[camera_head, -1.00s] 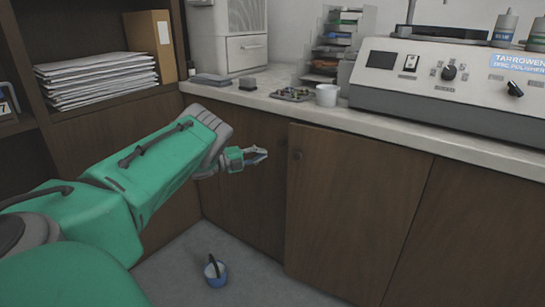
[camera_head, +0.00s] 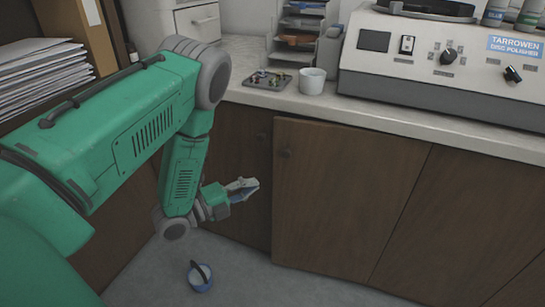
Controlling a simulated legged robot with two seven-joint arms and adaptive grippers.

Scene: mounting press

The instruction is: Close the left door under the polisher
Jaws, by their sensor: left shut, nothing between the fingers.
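The left door (camera_head: 345,205) is a brown wooden panel under the disc polisher (camera_head: 440,65). My left gripper (camera_head: 246,188) is shut and empty. It appears just left of the door's left edge, below knob height, in front of a darker panel. I see no clear contact with the door. My right gripper is out of view.
The counter above holds a white cup (camera_head: 312,81), a small parts tray (camera_head: 267,80) and a letter rack (camera_head: 300,35). A blue bucket (camera_head: 201,278) stands on the floor below my left arm. Shelves with papers (camera_head: 40,75) are at left.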

